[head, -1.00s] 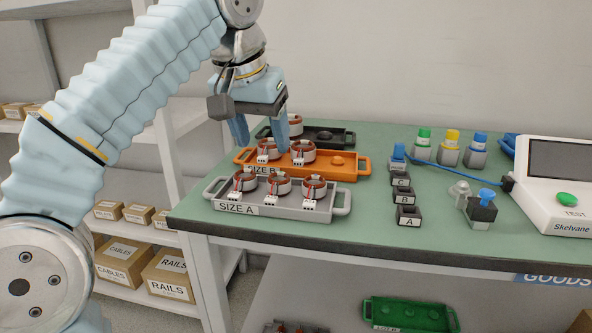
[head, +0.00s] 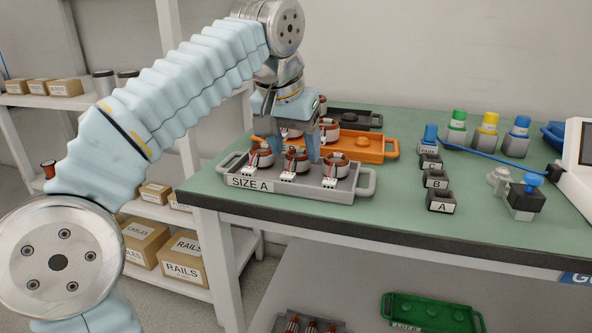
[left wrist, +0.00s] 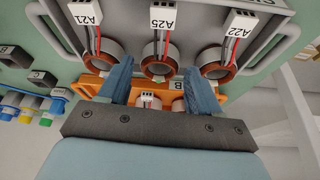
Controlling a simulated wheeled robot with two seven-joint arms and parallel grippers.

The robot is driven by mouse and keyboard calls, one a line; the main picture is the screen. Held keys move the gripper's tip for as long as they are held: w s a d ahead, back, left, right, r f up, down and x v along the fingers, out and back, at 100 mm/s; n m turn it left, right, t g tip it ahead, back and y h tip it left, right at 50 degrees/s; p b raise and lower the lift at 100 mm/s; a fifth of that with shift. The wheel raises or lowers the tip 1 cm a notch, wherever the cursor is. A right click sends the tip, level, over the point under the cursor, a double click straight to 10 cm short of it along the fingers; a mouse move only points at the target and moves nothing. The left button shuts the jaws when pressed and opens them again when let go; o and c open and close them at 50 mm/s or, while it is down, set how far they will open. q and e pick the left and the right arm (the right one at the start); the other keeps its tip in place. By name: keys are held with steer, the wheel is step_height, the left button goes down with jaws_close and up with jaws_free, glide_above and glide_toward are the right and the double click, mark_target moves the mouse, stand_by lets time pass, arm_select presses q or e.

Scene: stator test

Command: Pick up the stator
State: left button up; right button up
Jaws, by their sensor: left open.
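A grey SIZE A tray (head: 345,195) on the green table holds three stators in a row: left (head: 261,158), middle (head: 296,161) and right (head: 333,164). Each is a copper-coloured ring with red and dark wires to a white connector. In the left wrist view the middle one, tagged A25 (left wrist: 158,65), lies ahead between the finger lines, with A21 (left wrist: 98,57) and A22 (left wrist: 213,64) beside it. My left gripper (head: 290,143) is open and empty, pointing down above the trays behind the front row. My right gripper is not in view.
An orange tray (head: 375,147) with stators sits just behind the grey one, and a dark tray (head: 366,118) behind that. Black A, B, C holders (head: 438,201) and coloured-capped parts (head: 488,132) stand to the right. Table between trays and holders is clear.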

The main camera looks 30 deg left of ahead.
arm_select(q)
steer(key=x, duration=0.2)
steer(key=shift+f, duration=0.25)
steer(key=shift+w+r, duration=0.1)
steer(key=c, duration=0.9)
